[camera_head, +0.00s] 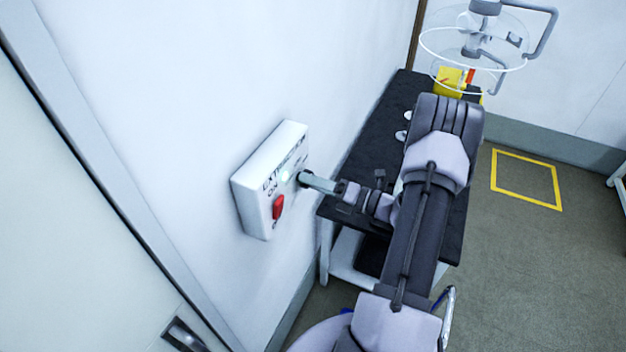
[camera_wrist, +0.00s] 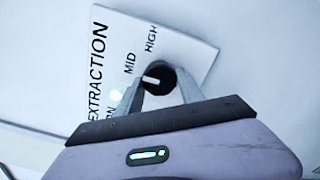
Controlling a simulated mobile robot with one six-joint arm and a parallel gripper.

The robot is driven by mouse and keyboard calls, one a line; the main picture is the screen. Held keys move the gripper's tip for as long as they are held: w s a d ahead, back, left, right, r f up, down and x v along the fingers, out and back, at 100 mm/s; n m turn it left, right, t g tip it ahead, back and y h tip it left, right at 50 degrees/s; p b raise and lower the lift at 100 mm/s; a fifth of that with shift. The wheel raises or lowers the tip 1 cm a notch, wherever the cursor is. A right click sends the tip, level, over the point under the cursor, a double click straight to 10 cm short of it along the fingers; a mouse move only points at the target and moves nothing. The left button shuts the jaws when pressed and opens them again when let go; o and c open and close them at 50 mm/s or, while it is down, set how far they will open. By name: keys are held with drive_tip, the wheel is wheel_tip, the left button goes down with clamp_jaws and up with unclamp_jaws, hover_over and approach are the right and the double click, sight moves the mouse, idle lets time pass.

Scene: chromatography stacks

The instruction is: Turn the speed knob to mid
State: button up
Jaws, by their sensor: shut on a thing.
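The white control box (camera_head: 258,180) marked EXTRACTION is on the wall in the head view. Its round black speed knob (camera_wrist: 158,74) sits between my gripper's fingers (camera_wrist: 158,90) in the wrist view. The fingers are shut on the knob's sides. The knob's white pointer mark lies left of its centre, pointing left and slightly up, roughly towards the MID side; its exact setting is hard to tell. MID and HIGH are readable beside the knob; the lower label is partly hidden by a finger. In the head view, my gripper (camera_head: 304,179) meets the box's right side.
A red switch (camera_head: 279,207) and a lit green lamp (camera_head: 285,175) are on the box. A dark-topped bench (camera_head: 385,125) stands along the wall behind my arm. A door handle (camera_head: 183,337) is at lower left. Open floor (camera_head: 540,260) lies to the right.

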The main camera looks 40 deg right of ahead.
drive_tip(key=shift+c, duration=0.2)
idle(0.4)
drive_tip(key=o, duration=1.4)
drive_tip(key=b+v, duration=0.1)
drive_tip(key=v, duration=1.6)
drive_tip(key=shift+s+d, duration=0.1)
drive_tip(key=shift+s, duration=0.1)
